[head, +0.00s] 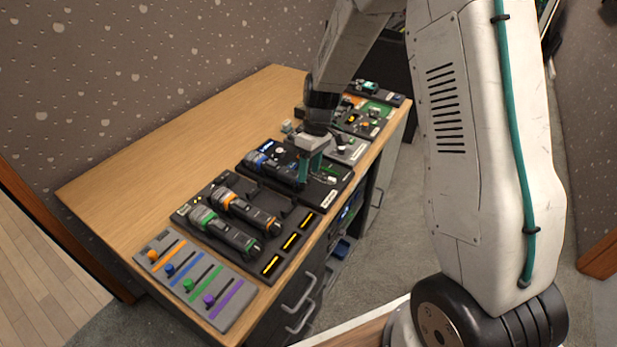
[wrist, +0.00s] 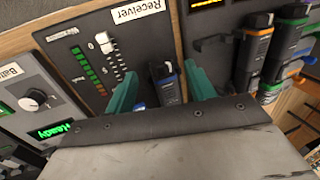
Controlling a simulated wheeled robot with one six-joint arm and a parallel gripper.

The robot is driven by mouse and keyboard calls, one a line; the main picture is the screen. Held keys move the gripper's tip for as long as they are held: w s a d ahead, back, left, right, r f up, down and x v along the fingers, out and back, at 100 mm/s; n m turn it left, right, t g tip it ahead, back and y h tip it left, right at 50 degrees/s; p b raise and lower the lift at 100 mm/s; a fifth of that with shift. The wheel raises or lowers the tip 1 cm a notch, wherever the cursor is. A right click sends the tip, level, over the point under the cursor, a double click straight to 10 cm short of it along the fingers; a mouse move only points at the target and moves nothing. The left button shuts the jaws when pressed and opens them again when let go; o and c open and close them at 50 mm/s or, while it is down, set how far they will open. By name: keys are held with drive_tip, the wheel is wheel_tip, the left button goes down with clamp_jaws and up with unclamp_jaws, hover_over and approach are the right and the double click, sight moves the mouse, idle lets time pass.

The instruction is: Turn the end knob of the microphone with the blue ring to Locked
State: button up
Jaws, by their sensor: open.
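The microphone with the blue ring (head: 265,162) lies on the dark receiver panel in the head view, its blue-ringed head toward the back left. Its near end lies by my gripper (head: 308,170), whose teal fingers point down over the panel. In the wrist view the dark end of that microphone (wrist: 166,84) shows between the two open fingers of my gripper (wrist: 157,78), with a gap on each side. The rest of the microphone is mostly hidden behind the gripper body. I cannot read the end knob's setting.
Microphones with an orange ring (head: 245,208) and a green ring (head: 225,230) lie in a charger to the left. A fader panel (head: 195,280) stands at the near end. The receiver label (wrist: 138,14) and slider (wrist: 105,43) are beside the fingers. The desk's back (head: 200,135) is clear.

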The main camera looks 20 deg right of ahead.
drive_tip(key=shift+v, duration=1.9)
drive_tip(key=shift+r, duration=0.1)
